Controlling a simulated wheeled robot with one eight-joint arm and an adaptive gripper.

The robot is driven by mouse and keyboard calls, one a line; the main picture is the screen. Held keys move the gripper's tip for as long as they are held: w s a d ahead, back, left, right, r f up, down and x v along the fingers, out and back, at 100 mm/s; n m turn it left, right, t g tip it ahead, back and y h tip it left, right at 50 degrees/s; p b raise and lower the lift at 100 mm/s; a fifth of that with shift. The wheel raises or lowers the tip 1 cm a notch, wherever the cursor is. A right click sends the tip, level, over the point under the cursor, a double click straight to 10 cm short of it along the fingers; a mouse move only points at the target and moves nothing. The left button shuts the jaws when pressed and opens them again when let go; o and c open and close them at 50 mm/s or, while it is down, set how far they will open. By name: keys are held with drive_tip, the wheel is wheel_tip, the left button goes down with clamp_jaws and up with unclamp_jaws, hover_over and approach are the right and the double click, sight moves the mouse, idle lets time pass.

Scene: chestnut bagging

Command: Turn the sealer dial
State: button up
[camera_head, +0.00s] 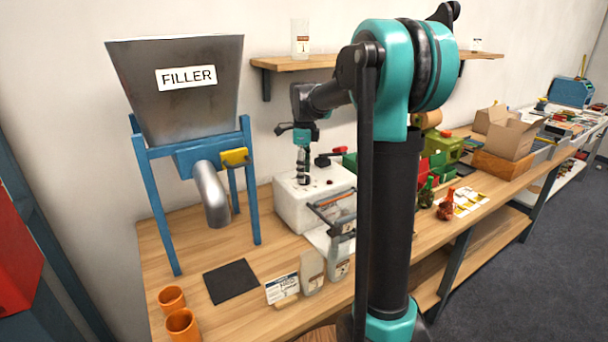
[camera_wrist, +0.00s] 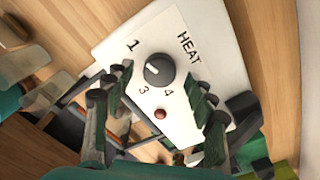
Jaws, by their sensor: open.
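The white sealer (camera_head: 325,195) stands on the bench against the wall, below my gripper (camera_head: 303,178). In the wrist view the sealer's white panel (camera_wrist: 205,60) carries the word HEAT and the numbers 1, 3 and 4. Its round dark dial (camera_wrist: 158,70) has a light mark, whose exact direction is hard to read. A small red-brown button or lamp (camera_wrist: 160,114) sits beside the dial. My gripper also shows in the wrist view (camera_wrist: 163,80). I cannot tell whether the fingertips touch the panel.
The filler (camera_head: 185,95) stands left of the sealer on blue legs. Orange cups (camera_head: 182,325) stand at the front left. A shelf (camera_head: 300,63) hangs above. My arm hides part of the bench.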

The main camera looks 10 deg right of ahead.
drive_tip(key=shift+f, duration=0.6)
drive_tip(key=c, duration=1.2)
drive_tip(key=shift+o, duration=0.2)
